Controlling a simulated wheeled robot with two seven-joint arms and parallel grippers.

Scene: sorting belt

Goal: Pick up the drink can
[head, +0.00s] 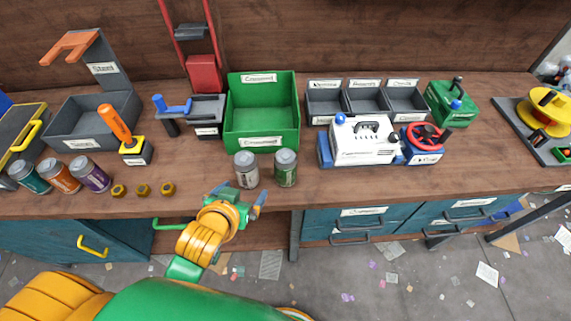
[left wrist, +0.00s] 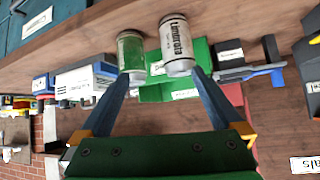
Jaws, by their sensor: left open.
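Two drink cans stand upright side by side near the front edge of the bench, before the green crate: a silver-white can (head: 247,170) and a green can (head: 286,168). In the left wrist view, which looks upside down, the silver-white can (left wrist: 177,48) and green can (left wrist: 131,52) appear just beyond my fingertips. My left gripper (head: 240,193) is open and empty at the bench's front edge, just short of the silver-white can. It also shows in the left wrist view (left wrist: 160,76). Teal (head: 29,177), orange (head: 59,176) and purple (head: 90,174) cans stand at the left.
The green crate (head: 264,145) stands behind the two cans. Several brass nuts (head: 143,190) and an orange-handled tool (head: 119,128) lie or stand to the left. A white-and-blue machine (head: 362,141) stands to the right. The bench front at right is clear.

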